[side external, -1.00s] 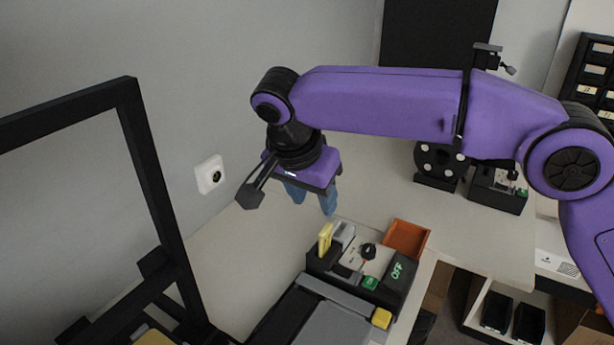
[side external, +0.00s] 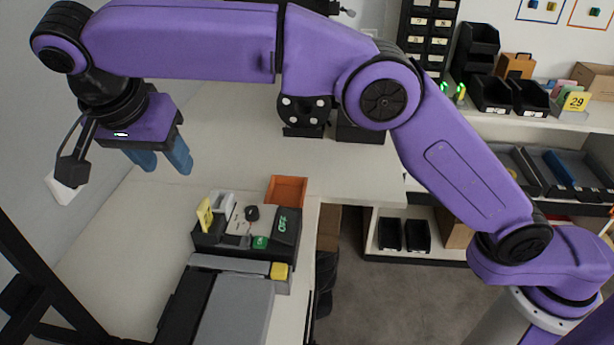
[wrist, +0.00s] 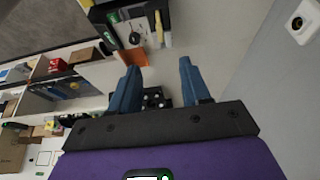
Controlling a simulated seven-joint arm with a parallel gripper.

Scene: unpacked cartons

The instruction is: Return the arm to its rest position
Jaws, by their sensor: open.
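My gripper (side external: 163,162) hangs at the end of my purple arm at the upper left of the side view, above the pale worktop (side external: 140,225). Its two blue fingers are apart with nothing between them. The fingers also show in the wrist view (wrist: 158,85), spread and empty. The gripper is clear of the worktop and touches nothing that I can see.
A black frame (side external: 35,280) stands at the lower left. A wall socket (side external: 62,188) is near the gripper.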

